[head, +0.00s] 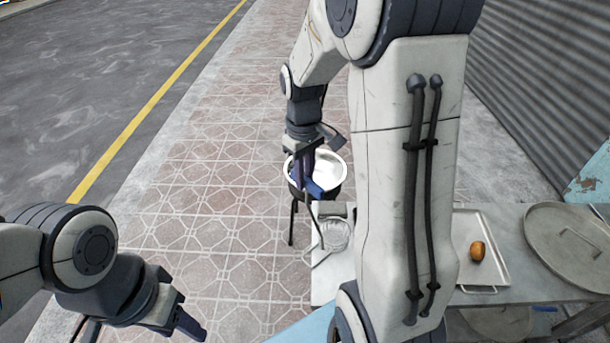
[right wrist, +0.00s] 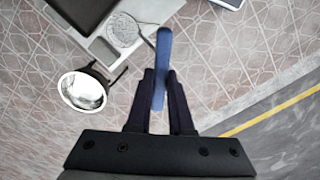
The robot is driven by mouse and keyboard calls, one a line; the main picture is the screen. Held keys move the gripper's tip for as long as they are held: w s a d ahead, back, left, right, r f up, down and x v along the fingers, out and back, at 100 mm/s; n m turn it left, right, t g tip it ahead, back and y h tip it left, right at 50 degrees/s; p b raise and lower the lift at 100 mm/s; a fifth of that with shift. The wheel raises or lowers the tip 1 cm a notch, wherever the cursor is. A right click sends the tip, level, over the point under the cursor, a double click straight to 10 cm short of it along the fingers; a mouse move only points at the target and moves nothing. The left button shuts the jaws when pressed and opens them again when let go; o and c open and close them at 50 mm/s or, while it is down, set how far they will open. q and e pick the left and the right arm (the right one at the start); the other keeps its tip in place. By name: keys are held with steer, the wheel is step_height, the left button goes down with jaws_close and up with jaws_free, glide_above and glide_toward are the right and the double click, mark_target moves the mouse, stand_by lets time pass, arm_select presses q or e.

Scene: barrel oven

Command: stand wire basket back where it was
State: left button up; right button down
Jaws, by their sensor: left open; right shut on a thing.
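The wire basket (head: 335,235) is a round mesh bowl with a thin rod and a blue handle (head: 314,188). My right gripper (head: 307,172) is shut on the blue handle. In the right wrist view the blue handle (right wrist: 161,75) stands between the two dark fingers, and the mesh bowl (right wrist: 122,32) shows beyond, over or at the table's end; I cannot tell if it touches the table. My left gripper (head: 184,310) is open and empty at the lower left, far from the basket.
A shiny metal pot (head: 332,168) stands on dark legs beside the table (head: 510,287). On the table are a tray (head: 497,232) with a brown food item (head: 477,251) and a round lid (head: 570,245). Tiled pavement at left is clear. My right arm hides part of the table.

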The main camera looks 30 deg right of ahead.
steer(key=shift+f, duration=0.25)
steer(key=shift+c, duration=2)
jaws_free()
steer(key=shift+r, duration=0.15)
steer(key=shift+r+p, duration=3.95)
steer(key=shift+r, duration=0.45)
